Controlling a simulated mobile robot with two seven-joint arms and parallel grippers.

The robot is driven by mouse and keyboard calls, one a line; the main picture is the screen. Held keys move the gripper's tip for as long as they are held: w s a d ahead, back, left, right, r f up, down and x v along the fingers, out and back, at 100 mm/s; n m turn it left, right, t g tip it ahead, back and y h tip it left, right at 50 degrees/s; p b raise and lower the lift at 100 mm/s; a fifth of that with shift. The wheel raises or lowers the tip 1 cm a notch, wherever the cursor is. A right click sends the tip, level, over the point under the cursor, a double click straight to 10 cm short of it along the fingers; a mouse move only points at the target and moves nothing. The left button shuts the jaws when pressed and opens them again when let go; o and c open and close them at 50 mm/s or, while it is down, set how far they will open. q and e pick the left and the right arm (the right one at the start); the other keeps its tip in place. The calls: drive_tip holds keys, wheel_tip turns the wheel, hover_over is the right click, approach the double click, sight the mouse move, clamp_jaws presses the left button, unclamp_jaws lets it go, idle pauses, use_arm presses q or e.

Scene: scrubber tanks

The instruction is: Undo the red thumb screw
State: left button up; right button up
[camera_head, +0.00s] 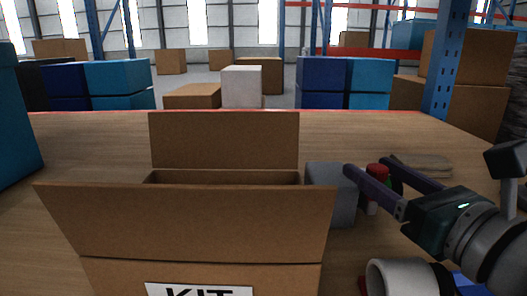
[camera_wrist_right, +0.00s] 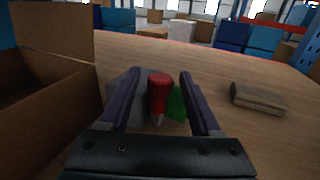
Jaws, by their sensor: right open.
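The red thumb screw (camera_wrist_right: 159,85) stands upright between the spread fingers of my right gripper (camera_wrist_right: 159,92) in the right wrist view. A gap shows on each side of it. In the head view the red top (camera_head: 377,171) shows between the fingers of the same gripper (camera_head: 375,168), partly hidden by the near finger. A grey block (camera_head: 325,179) is beside it on the left. A green part (camera_wrist_right: 177,103) shows right of the screw. How the screw joins these parts is hidden. My left gripper is not in view.
An open cardboard box marked KIT (camera_head: 190,225) stands on the wooden table (camera_head: 400,130), left of the gripper. A flat brownish item (camera_wrist_right: 258,97) lies to the right. A white cylinder (camera_head: 400,278) is at the near edge.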

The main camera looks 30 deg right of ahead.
drive_tip(key=shift+w, duration=0.2)
drive_tip(key=shift+c, duration=0.2)
clamp_jaws()
idle(0.4)
